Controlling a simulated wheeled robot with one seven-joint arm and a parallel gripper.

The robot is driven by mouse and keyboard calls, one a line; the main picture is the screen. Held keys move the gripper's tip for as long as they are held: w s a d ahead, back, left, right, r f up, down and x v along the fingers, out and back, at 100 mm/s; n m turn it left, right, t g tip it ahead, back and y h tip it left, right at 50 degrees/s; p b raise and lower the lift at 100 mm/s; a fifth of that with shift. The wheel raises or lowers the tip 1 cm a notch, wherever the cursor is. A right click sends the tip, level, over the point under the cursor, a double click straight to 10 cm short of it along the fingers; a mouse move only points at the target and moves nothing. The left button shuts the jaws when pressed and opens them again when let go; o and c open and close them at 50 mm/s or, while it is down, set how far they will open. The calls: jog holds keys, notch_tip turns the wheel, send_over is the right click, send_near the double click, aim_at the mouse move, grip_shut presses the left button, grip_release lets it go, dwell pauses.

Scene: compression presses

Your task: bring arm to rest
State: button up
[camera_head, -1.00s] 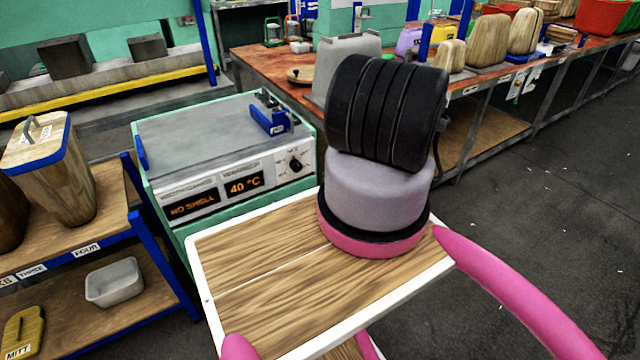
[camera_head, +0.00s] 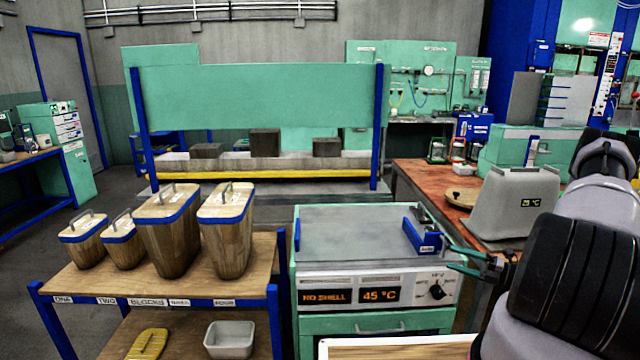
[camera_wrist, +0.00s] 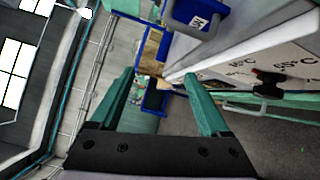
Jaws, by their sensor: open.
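My arm rises along the right edge of the head view, with its black ribbed joint closest to the camera. My gripper (camera_head: 462,259) has slim teal fingers that point left, at the right end of the heating unit (camera_head: 345,236). In the head view it overlaps the unit's right edge, and I cannot tell whether it touches. In the wrist view my gripper (camera_wrist: 160,92) is open, with nothing between its fingers. The unit's white panel with its dial (camera_wrist: 268,82) lies beyond the right finger. The unit reads "NO SHELL" and "45 °C".
A wooden shelf rack (camera_head: 110,282) with several lidded wooden blocks stands left of the unit. A grey box (camera_head: 503,205) reading 29 °C sits on the red-brown bench (camera_head: 408,176) behind my arm. A large press (camera_head: 262,98) stands at the back. Floor shows at left.

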jog(key=s+a+r+n+g+h, duration=0.2)
jog(key=a+r+n+g, duration=0.15)
jog(key=r+n, duration=0.45)
jog(key=s+a+r+n+g+h, duration=0.25)
jog(key=a+r+n, duration=0.25)
jog(key=r, duration=0.6)
jog(key=s+a+r+n+g+h, duration=0.15)
jog(key=a+r+n+g, duration=0.25)
jog(key=r+n, duration=0.4)
jog(key=s+a+r+n+t+h, duration=0.2)
jog(key=s+r+n+t+h, duration=0.1)
jog(key=s+r+n, duration=0.4)
jog(key=s+a+r+n+t+h, duration=0.2)
jog(key=s+r+n+t+h, duration=0.2)
jog(key=s+r+n, duration=0.3)
jog(key=s+r, duration=0.4)
jog(key=shift+s+a+r+n+h, duration=0.25)
jog(key=shift+a+r+n+h, duration=0.05)
jog(key=shift+a, duration=0.1)
